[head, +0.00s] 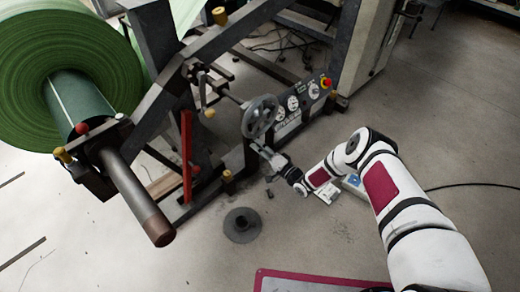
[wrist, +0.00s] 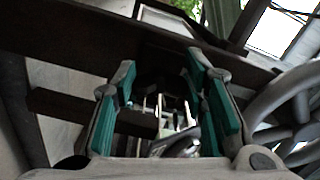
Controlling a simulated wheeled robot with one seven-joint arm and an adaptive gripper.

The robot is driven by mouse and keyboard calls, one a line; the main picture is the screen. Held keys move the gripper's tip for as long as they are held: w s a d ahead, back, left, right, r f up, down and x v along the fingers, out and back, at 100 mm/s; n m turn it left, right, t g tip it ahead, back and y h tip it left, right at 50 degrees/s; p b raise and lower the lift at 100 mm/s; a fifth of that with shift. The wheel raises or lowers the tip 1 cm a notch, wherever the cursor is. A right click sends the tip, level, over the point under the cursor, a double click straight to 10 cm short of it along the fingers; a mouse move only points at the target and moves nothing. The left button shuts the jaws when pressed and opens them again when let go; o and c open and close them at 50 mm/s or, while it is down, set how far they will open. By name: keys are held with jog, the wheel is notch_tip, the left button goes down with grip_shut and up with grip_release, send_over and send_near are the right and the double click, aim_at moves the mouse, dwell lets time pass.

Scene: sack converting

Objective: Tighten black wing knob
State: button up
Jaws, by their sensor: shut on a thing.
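My gripper (head: 257,149) is at the machine's side frame, just below the grey handwheel (head: 260,117) in the head view. In the wrist view my gripper (wrist: 162,74) has its two teal-padded fingers on either side of a dark shape, which I take to be the black wing knob (wrist: 160,76). The fingers are shut on it. The knob is in deep shadow, so its wings and its seating cannot be made out. In the head view the knob is too small and hidden at the fingertips to tell apart.
The handwheel rim (wrist: 275,100) is close on the right in the wrist view. A control panel (head: 300,104) with dials and a red button lies beyond it. A large green roll (head: 60,75), a red lever (head: 187,155) and a dark round base (head: 242,225) are to the left.

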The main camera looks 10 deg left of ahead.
jog(key=shift+s+f, duration=0.1)
jog(key=shift+f, duration=0.05)
dwell(0.3)
jog(key=o, duration=1.2)
jog(key=shift+c, duration=0.2)
jog(key=v, duration=1.2)
